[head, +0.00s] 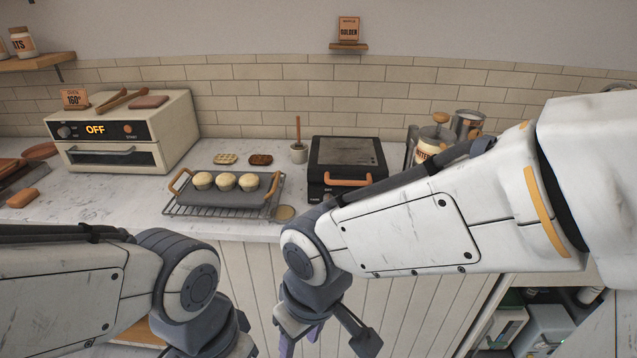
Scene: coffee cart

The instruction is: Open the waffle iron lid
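The waffle iron (319,189) is a dark, square machine on the counter, right of centre in the head view. Its dark lid (346,152) looks shut, and the orange lid handle (348,180) is at the front edge. My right gripper (322,342) hangs below and in front of the counter edge, short of the waffle iron. Its fingers are spread with nothing seen between them, and the tips reach the bottom of the view. My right forearm covers the waffle iron's lower right part. My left arm's wrist shows at the lower left; its gripper fingers are out of the picture.
A muffin tray (225,202) with orange handles sits on a wire rack (200,212), left of the waffle iron. A toaster oven (130,135) stands at the back left. A small pot (298,153) is just left of the iron. Jars (432,146) stand to its right.

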